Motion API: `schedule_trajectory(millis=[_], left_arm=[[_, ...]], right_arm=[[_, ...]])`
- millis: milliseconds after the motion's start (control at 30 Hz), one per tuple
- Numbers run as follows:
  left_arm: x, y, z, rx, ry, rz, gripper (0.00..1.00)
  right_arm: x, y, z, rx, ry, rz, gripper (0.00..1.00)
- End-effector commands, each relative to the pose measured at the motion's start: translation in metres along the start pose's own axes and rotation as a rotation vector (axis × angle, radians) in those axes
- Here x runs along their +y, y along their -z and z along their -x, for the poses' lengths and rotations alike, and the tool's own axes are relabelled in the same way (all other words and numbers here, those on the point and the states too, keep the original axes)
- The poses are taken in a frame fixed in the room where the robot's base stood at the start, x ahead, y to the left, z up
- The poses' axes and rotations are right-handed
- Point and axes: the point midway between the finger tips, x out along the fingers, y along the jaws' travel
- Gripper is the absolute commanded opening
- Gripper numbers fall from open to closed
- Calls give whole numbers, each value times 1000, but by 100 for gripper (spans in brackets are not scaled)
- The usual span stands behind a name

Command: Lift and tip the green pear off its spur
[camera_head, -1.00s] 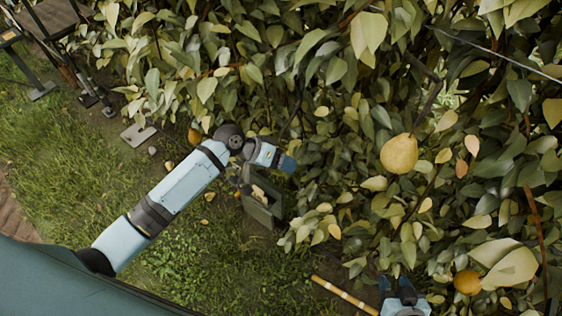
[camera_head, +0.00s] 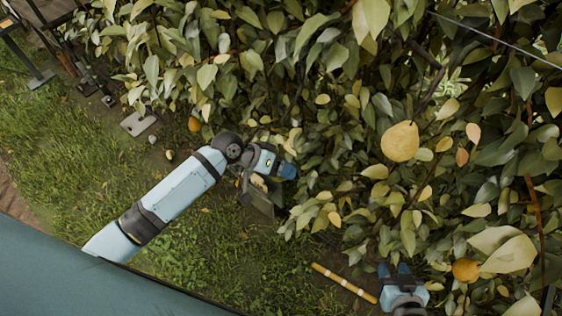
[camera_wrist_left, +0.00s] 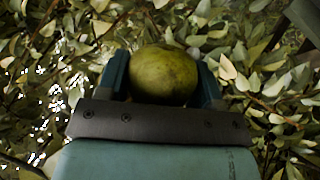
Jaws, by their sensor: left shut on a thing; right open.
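The green pear (camera_wrist_left: 163,74) sits between the two fingers of my left gripper (camera_wrist_left: 163,66) in the left wrist view. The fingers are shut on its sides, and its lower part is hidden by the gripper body. Its stem and spur do not show, so I cannot tell whether it is still attached. In the head view my left gripper (camera_head: 288,170) is at the edge of the foliage, and the pear is not clearly visible there. My right gripper (camera_head: 394,270) is open and empty at the bottom, with its fingers towards the leaves.
A yellow pear (camera_head: 400,141) hangs right of centre, and an orange-yellow pear (camera_head: 466,270) hangs right of my right gripper. A dark box (camera_head: 258,203) stands below my left wrist, partly hidden. A striped stick (camera_head: 344,283) lies on the ground.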

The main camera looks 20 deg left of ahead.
Motion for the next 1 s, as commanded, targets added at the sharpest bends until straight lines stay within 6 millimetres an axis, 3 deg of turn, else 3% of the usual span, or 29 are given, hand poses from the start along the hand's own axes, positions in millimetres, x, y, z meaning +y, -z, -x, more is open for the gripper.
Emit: schedule_trajectory(millis=[367,1000], left_arm=[[4,-6,0,25,14,-35,34],[37,-60,4,376,196,-476,34]], right_arm=[[0,0,0,0,0,0,43],[0,-8,-5,0,0,0,43]])
